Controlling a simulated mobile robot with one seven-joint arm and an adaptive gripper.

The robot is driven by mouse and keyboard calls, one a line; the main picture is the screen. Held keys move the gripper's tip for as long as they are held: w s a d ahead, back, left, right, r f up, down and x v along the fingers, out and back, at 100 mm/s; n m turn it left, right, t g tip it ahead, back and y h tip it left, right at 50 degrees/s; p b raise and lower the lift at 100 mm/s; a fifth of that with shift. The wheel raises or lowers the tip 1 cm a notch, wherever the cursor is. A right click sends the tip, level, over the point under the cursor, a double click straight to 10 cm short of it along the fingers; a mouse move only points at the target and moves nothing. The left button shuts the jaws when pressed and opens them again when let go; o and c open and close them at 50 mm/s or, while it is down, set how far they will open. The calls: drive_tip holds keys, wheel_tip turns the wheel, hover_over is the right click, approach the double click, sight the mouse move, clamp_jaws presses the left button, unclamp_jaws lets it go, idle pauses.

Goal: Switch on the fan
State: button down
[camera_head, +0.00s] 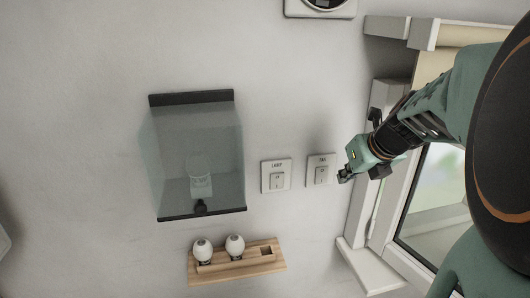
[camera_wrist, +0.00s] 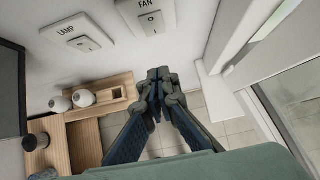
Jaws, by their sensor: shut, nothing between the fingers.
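The fan switch (camera_head: 321,170) is a white wall plate with a small rocker, labelled FAN. It also shows at the top of the wrist view (camera_wrist: 148,18), with its rocker marked by a line and a circle. The lamp switch (camera_head: 277,176) is a similar plate to its left, and it shows in the wrist view (camera_wrist: 80,40). My gripper (camera_head: 343,177) is shut and empty, just right of the fan switch in the head view. In the wrist view its fingertips (camera_wrist: 158,76) are below the fan switch and look apart from it. No fan is clearly visible.
A glass lamp box (camera_head: 200,140) hangs left of the switches. A wooden shelf (camera_head: 270,268) below holds two white bulbs (camera_head: 235,246). A window frame (camera_head: 385,215) stands to the right, close to my arm. A round device (camera_head: 322,6) is partly visible at the top.

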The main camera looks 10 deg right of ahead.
sight(321, 183)
drive_tip(key=shift+w+r+b+x, duration=0.35)
drive_tip(key=shift+b+x, duration=0.8)
drive_tip(key=shift+x, duration=0.95)
drive_tip(key=shift+w+r+b+x, duration=0.35)
drive_tip(key=shift+b+x, duration=0.85)
drive_tip(key=shift+x, duration=0.85)
drive_tip(key=shift+w+r+b+x, duration=0.15)
drive_tip(key=shift+w+b+x, duration=0.25)
drive_tip(key=shift+b+x, duration=1.25)
drive_tip(key=shift+w+a+f+p, duration=0.1)
drive_tip(key=shift+w+f+p, duration=0.2)
drive_tip(key=shift+p, duration=0.5)
drive_tip(key=shift+w+f, duration=0.15)
drive_tip(key=shift+w, duration=0.15)
